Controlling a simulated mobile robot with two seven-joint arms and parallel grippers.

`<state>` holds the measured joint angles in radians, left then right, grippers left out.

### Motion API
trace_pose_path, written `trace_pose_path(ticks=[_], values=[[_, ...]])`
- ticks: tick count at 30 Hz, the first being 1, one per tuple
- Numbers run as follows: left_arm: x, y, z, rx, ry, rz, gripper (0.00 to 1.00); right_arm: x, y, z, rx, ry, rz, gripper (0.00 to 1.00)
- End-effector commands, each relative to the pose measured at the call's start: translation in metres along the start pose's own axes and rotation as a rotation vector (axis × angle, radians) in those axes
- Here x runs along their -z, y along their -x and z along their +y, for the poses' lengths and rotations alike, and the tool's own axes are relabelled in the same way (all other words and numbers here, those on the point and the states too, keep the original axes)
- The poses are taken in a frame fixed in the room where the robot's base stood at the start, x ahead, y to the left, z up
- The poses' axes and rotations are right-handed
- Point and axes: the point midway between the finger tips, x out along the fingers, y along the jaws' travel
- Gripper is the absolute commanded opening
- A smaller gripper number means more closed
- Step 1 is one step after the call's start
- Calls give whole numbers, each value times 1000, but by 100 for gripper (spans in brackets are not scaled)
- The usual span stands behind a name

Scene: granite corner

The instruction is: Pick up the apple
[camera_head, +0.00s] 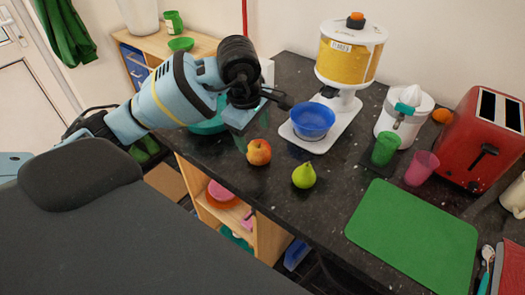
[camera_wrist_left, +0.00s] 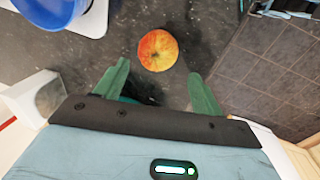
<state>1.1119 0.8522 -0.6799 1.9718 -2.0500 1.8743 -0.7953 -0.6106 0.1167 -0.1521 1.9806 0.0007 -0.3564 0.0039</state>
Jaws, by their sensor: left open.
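The apple (camera_head: 258,152), red and yellow, sits on the dark granite counter near its front edge. It also shows in the left wrist view (camera_wrist_left: 158,50), just beyond the fingertips and roughly between their lines. My left gripper (camera_head: 252,128) is open and empty, reaching down from above beside the apple. Its green fingers (camera_wrist_left: 158,80) are spread wide in the left wrist view and do not appear to touch the apple. My right gripper is not in view.
A green pear (camera_head: 304,175) stands right of the apple. Behind are a blue bowl (camera_head: 312,119) on a white dispenser base (camera_head: 325,138) and a teal bowl (camera_head: 207,127). A green mat (camera_head: 412,236), cups and a red toaster (camera_head: 483,140) lie further right.

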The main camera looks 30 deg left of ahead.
Motion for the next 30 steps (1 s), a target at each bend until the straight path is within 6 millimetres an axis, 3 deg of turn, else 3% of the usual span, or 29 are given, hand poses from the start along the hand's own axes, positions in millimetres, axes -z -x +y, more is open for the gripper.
trace_pose_path(ticks=[7,14,24,30], values=[[-1,-23,0,4,1,-3,68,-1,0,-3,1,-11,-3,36],[-2,-30,0,2,0,-4,68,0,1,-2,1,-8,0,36],[-2,-73,3,2,0,-4,68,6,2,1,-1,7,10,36],[-2,-77,4,-2,0,-3,68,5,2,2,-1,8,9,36]])
